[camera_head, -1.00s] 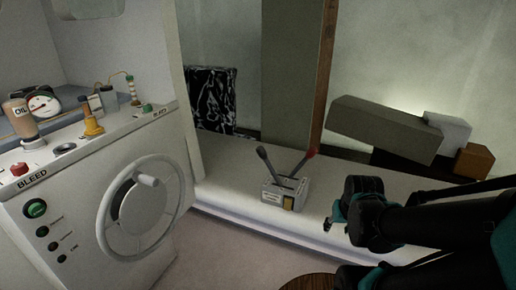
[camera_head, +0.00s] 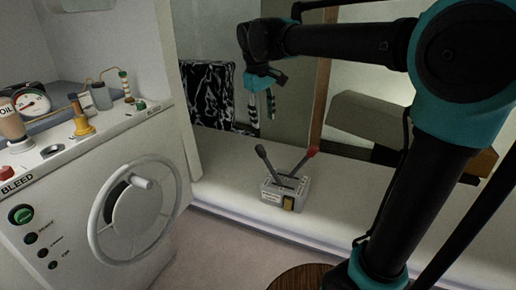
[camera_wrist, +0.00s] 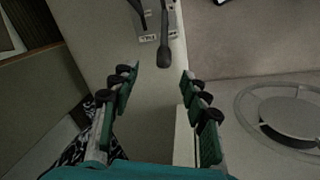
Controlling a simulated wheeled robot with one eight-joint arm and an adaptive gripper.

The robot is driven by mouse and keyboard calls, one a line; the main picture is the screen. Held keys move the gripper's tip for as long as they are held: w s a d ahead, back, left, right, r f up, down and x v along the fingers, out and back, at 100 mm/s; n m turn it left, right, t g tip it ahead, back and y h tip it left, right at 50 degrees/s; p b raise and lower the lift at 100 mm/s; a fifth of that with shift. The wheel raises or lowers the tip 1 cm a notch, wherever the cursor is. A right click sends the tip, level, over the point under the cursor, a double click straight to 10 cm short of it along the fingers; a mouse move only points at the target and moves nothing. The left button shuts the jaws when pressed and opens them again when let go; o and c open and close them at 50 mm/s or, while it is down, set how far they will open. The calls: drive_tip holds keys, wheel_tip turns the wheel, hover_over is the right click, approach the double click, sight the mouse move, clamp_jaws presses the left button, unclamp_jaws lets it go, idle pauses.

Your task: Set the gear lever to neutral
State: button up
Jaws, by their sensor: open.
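The lever box (camera_head: 285,193) is a small grey block on the white ledge, with two levers on top. One lever has a black knob (camera_head: 261,150) and leans left; the other has a red knob (camera_head: 312,152) and leans right. Which one is the gear lever, I cannot tell. My gripper (camera_head: 262,108) hangs pointing down, above and behind the box to its left, apart from both levers. In the wrist view my gripper (camera_wrist: 160,82) is open and empty. The black-knobbed lever (camera_wrist: 163,55) shows ahead of the fingertips, with part of the box (camera_wrist: 150,38) at the top edge.
A white console with a handwheel (camera_head: 138,210), a yellow fitting (camera_head: 79,120) and a gauge (camera_head: 33,103) stands at left. A brown-edged post (camera_head: 321,100) and a grey beam (camera_head: 365,120) stand behind the ledge (camera_head: 228,185). The ledge is clear left of the box.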

sight(260, 146)
drive_tip(key=shift+n, duration=0.4)
drive_tip(key=f, duration=0.5)
drive_tip(key=w+f, duration=0.1)
drive_tip(key=f, duration=0.3)
drive_tip(key=w+f, duration=0.1)
drive_tip(key=f, duration=0.4)
drive_tip(key=shift+w+a+f, duration=0.25)
drive_tip(key=shift+a+f, duration=0.05)
drive_tip(key=shift+a, duration=0.1)
drive_tip(key=shift+c, duration=0.4)
clamp_jaws()
